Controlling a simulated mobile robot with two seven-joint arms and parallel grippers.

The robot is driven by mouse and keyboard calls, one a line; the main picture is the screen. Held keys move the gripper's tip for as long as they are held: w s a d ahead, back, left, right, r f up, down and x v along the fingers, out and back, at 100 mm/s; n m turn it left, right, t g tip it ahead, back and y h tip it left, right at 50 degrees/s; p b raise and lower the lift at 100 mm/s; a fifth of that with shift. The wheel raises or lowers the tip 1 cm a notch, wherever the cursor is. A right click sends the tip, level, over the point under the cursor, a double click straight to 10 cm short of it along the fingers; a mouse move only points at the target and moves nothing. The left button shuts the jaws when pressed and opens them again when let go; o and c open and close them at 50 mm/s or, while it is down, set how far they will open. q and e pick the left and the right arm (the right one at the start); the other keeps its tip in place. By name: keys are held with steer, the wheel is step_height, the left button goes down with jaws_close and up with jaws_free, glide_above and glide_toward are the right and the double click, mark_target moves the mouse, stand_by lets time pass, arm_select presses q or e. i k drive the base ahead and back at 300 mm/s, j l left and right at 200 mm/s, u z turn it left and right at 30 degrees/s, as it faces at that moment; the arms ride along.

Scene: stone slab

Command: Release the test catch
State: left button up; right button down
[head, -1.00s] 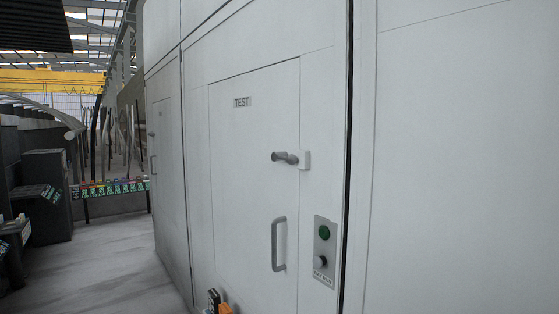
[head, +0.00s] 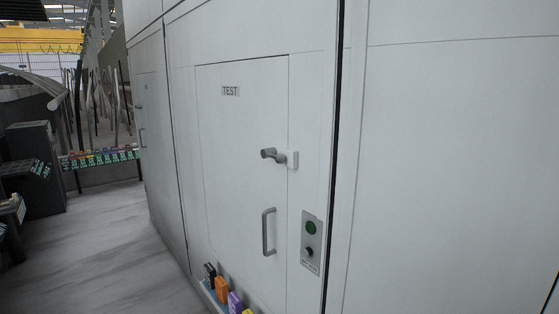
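The TEST door (head: 235,180) is a white panel with a TEST label (head: 230,91) near its top. It looks shut and flush with the white wall. The catch (head: 272,156) is a grey lever at the door's right edge, roughly level, its right end at a small pale block (head: 292,160) on the frame. A grey D-shaped pull handle (head: 268,232) is below it. Neither gripper is in view.
A grey plate with a green button (head: 311,228) and a dark knob (head: 309,252) is right of the door. Several coloured items, including an orange one (head: 222,290), stand in a tray low at the door's foot. Open floor (head: 100,250) lies to the left.

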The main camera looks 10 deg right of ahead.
mark_target(271, 153)
steer(key=i+l+u, duration=0.2)
steer(key=i+u, duration=0.25)
steer(key=i+l+u, duration=0.4)
steer(key=j, duration=0.1)
